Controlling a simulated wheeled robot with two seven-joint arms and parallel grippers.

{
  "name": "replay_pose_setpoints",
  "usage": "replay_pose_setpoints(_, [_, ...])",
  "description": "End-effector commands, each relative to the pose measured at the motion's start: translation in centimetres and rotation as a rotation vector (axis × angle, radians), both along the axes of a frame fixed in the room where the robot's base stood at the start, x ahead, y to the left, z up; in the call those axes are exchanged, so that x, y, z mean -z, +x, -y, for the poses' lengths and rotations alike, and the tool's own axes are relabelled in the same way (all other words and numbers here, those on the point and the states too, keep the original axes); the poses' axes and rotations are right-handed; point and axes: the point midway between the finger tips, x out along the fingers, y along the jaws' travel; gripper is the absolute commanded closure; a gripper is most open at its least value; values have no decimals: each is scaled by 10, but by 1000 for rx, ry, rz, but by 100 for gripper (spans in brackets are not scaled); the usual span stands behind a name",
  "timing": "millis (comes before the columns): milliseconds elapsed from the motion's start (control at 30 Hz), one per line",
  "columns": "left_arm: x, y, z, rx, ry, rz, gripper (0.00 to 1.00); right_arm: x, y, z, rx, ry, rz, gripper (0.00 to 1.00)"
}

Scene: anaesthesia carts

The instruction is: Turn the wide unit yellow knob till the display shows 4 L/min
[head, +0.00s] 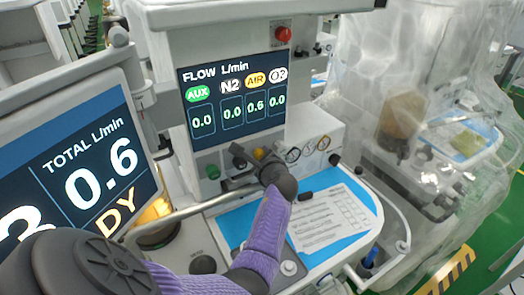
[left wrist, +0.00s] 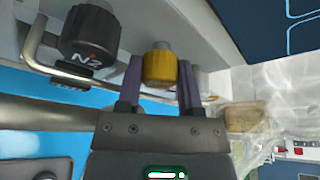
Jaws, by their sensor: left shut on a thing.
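The yellow knob (left wrist: 158,70) sits between the two purple fingers of my left gripper (left wrist: 160,82), which is shut on it. In the head view my left gripper (head: 250,158) reaches the knob row below the flow display, and a bit of the yellow knob (head: 259,153) shows beside it. The flow display (head: 231,95) reads AUX 0.0, N2 0.0, AIR 0.6, O2 0.0. The large display (head: 80,165) at the left reads TOTAL 0.6 L/min. My right gripper is not in view.
A black knob marked N2 (left wrist: 88,38) is left of the yellow one, near a metal rail (left wrist: 62,74). A green knob (head: 213,171) and small gauges (head: 308,148) flank my gripper. Paper (head: 330,220) lies on the blue worktop. A plastic-covered cart (head: 420,100) stands right.

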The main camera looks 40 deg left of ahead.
Motion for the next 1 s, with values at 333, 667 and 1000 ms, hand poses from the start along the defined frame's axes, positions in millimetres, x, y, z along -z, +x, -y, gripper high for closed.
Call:
replay_pose_setpoints(333, [1, -1, 0, -1, -25, 81, 100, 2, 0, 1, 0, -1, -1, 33])
replay_pose_setpoints(667, [1, -1, 0, -2, -27, 87, 100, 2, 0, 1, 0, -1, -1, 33])
replay_pose_setpoints(1000, [1, -1, 0, -1, -26, 88, 39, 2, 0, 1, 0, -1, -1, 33])
